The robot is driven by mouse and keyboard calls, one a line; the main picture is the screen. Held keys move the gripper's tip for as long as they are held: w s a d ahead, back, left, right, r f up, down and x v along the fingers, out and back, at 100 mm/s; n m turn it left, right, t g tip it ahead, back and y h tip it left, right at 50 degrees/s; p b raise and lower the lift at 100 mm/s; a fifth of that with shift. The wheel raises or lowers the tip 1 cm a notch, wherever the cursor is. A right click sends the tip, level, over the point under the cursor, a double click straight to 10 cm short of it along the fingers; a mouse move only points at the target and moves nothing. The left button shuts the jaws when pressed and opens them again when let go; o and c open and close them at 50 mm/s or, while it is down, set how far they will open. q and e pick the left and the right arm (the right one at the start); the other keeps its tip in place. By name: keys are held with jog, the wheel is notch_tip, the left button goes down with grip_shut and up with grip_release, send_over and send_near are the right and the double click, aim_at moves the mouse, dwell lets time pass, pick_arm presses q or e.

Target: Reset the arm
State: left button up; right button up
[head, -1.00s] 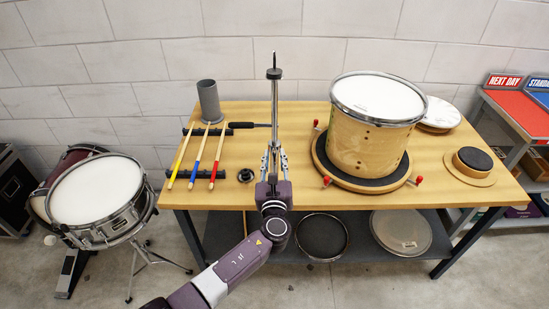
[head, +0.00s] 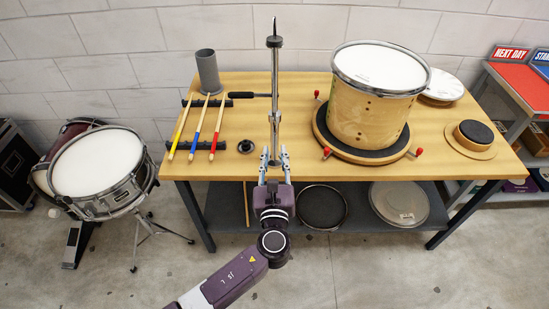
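My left gripper (head: 275,155) is at the front edge of the wooden bench (head: 310,110). Its two fingers point toward the wall and stand apart, with visible gaps between them and an upright metal rod (head: 274,85). The rod has a dark collar near its top. From this view the rod appears between the fingertips, and its lower end is partly hidden by the gripper. I see nothing gripped. My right gripper is not in view.
A wooden drum (head: 372,110) stands on a round base with red knobs at the right. Several drumsticks (head: 200,122) lie on black racks at the left beside a grey cup (head: 208,72). A snare drum (head: 97,163) stands left of the bench. The floor in front is clear.

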pick_arm(q)
jog(key=shift+s, duration=0.55)
